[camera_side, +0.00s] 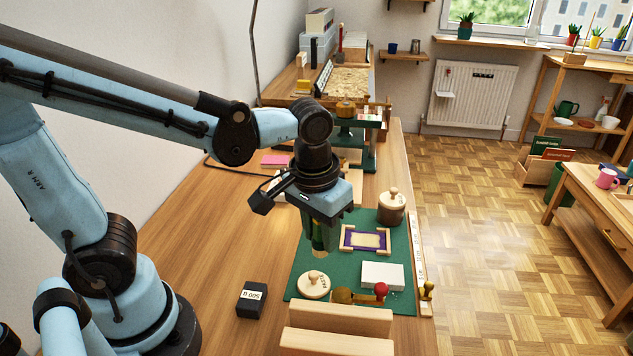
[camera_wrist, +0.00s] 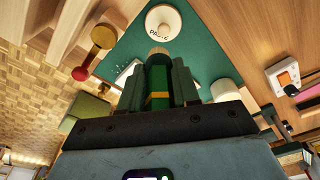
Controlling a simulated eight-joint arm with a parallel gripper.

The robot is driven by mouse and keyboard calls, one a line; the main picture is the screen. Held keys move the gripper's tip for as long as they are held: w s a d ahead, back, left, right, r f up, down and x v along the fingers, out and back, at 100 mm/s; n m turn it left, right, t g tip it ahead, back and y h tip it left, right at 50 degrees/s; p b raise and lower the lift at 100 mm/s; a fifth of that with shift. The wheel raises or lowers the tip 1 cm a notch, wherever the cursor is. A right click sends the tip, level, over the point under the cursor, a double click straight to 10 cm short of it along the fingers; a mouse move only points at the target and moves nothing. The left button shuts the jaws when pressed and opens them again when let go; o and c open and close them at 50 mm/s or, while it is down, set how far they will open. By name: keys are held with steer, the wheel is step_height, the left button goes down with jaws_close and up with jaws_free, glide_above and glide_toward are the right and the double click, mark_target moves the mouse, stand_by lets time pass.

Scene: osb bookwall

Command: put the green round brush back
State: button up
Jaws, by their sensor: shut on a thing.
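The green round brush (camera_wrist: 158,78) shows in the wrist view as a dark green body with a yellow band and a pale tan end. My gripper (camera_wrist: 160,88) is shut on it, with one dark finger on each side. In the side view my gripper (camera_side: 321,236) points down over the left part of the green mat (camera_side: 297,263). The brush is mostly hidden by the fingers there. I cannot tell from this view whether its end touches the mat.
Wooden bars (camera_side: 336,319) and a red-knobbed tool (camera_side: 380,290) lie in front. A black box (camera_side: 251,299) stands left.

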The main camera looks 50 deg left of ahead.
steer(key=w+a+f, duration=0.1)
steer(key=a, duration=0.1)
steer(key=w+a+f, duration=0.1)
steer(key=a+f, duration=0.1)
steer(key=w+a+f, duration=0.1)
steer(key=a, duration=0.2)
steer(key=shift+w+f, duration=0.35)
steer(key=shift+w, duration=0.05)
steer(key=shift+f, duration=2)
steer(key=shift+f, duration=0.15)
steer(key=o, duration=1.1)
steer(key=shift+c, duration=0.2)
steer(key=s+r+m+t, duration=0.1)
steer(key=s+r+t, duration=0.1)
steer(key=r, duration=0.4)
steer(key=s+d+r+m+t, duration=0.1)
steer(key=s+r+t, duration=0.1)
steer(key=r, duration=0.4)
steer(key=shift+t, duration=0.9)
